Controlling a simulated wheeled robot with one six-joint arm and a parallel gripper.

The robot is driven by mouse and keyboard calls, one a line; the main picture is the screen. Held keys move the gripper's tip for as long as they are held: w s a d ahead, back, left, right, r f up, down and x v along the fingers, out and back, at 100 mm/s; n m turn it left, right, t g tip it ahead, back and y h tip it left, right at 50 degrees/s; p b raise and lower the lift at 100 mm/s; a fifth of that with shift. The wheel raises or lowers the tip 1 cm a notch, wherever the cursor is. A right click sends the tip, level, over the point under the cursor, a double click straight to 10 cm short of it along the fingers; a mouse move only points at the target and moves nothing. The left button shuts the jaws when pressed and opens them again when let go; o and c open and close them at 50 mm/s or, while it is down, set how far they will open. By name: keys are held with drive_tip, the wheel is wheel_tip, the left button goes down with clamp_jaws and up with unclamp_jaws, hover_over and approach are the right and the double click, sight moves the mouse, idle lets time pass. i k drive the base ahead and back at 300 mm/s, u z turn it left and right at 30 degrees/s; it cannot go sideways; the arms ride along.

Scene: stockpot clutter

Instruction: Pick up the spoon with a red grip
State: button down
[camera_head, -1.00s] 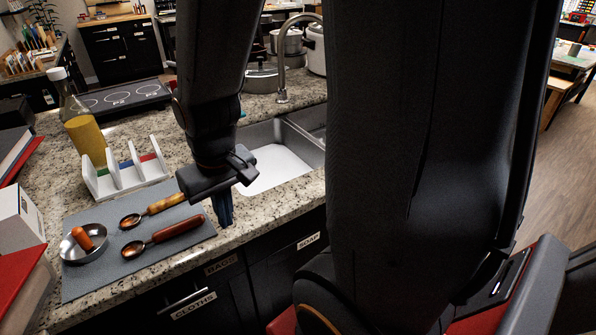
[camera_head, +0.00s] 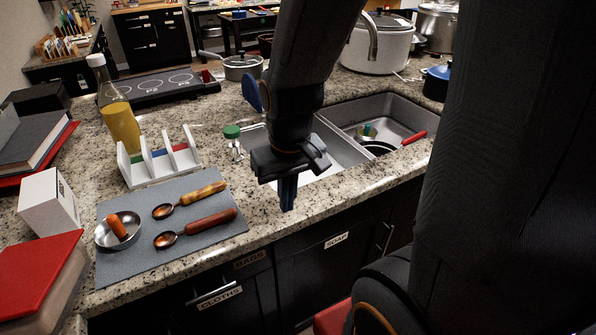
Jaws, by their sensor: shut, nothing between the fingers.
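The spoon with a red-brown grip (camera_head: 209,222) lies on a grey mat (camera_head: 122,271) on the counter, its dark bowl to the left. A second spoon with a yellow-brown grip (camera_head: 203,193) lies just behind it, roughly parallel. My gripper (camera_head: 288,194) points down with its dark fingers together and nothing between them. In the picture it is right of both spoons and of the mat, by the counter's front edge near the sink. It appears above the counter and touches neither spoon.
A metal bowl (camera_head: 104,236) holding an orange item is left of the spoons. A white rack (camera_head: 139,178) stands behind the mat, with an oil bottle (camera_head: 121,125) beyond. A sink (camera_head: 399,115) holds a red-handled item (camera_head: 414,138). Books (camera_head: 35,277) and a white box (camera_head: 45,204) are left.

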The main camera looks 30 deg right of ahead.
sight(165, 240)
drive_tip(key=k, duration=1.25)
drive_tip(key=z, duration=0.65)
drive_tip(key=i, duration=1.3)
drive_tip(key=u, duration=0.55)
